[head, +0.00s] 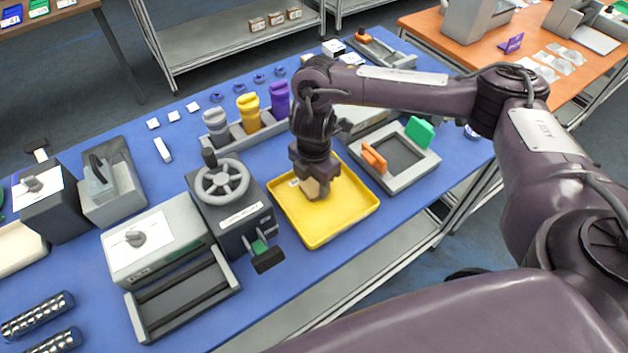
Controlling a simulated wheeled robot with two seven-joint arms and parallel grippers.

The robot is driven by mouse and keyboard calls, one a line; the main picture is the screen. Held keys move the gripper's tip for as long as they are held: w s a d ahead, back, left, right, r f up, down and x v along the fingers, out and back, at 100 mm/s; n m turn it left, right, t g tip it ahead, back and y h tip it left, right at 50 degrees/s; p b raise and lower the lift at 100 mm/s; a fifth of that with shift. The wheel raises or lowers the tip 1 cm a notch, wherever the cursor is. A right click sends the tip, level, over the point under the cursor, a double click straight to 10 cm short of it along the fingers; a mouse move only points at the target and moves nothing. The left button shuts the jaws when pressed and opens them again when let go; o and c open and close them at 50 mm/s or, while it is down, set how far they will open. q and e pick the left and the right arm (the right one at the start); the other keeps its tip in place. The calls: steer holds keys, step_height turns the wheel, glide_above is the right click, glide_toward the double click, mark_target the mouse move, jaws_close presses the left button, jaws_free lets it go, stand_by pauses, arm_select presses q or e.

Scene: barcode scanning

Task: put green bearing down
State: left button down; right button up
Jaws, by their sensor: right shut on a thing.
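My right gripper (314,185) points down over the yellow tray (336,228), low inside its rim. It is shut on a small tan box-like block (310,188), partly hidden by the fingers. I cannot tell whether the block touches the tray floor. I see no clear green bearing in the jaws. A green block (419,132) sits at the far right corner of a grey frame (422,170) right of the tray, with an orange block (374,159) on its left side. My left gripper is not in view.
A black press with a handwheel (222,180) stands close left of the tray. A rack with grey, yellow and purple bottles (248,107) stands behind. A grey machine with rollers (158,240) is at the left. The table's front edge is near the tray.

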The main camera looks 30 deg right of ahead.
mark_target(314, 186)
steer(key=shift+f, duration=0.15)
steer(key=o, duration=1.1)
steer(key=shift+o, duration=0.2)
step_height(314, 186, up, 12)
steer(key=p, duration=0.1)
steer(key=shift+r+p, duration=0.2)
steer(key=shift+p, duration=0.2)
